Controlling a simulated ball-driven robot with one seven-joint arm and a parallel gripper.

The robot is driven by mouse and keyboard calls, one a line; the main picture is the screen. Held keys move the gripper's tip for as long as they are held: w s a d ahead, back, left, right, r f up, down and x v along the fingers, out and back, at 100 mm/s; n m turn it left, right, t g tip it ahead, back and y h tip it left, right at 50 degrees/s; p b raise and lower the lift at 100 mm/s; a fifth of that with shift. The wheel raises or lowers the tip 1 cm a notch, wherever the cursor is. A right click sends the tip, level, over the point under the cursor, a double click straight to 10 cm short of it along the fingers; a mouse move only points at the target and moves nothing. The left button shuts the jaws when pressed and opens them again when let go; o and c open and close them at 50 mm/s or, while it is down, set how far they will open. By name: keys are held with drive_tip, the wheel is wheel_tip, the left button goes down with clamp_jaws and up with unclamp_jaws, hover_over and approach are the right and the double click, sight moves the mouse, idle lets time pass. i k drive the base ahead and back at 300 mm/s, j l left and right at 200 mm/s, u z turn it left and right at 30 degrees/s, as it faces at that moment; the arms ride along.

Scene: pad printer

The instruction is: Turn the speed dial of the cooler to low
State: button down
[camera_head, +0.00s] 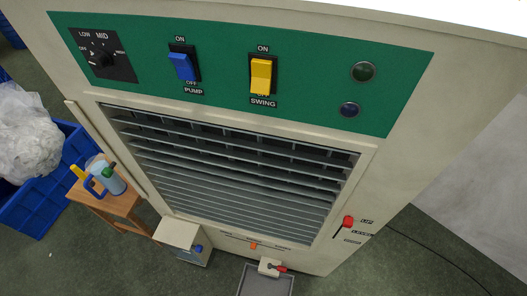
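The cooler (410,165) is a large beige cabinet with a green control panel (225,60) across its top front. The speed dial (101,57) is a small dark knob on a black plate at the panel's left end. Its plate carries OFF, LOW, MID and HIGH marks from left to right around the knob. A light mark shows at the knob's lower left, but which setting it points to is too small to tell. My gripper is not in view, and nothing touches the dial.
Right of the dial are a blue PUMP switch (182,66), a yellow SWING switch (261,76) and two round lamps (363,72). Louvres (230,165) fill the front below. A red lever (348,221) sits lower right. A wooden stool (122,203) and blue crate (38,205) stand left.

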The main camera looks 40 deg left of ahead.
sight(100, 59)
drive_tip(key=u, duration=1.65)
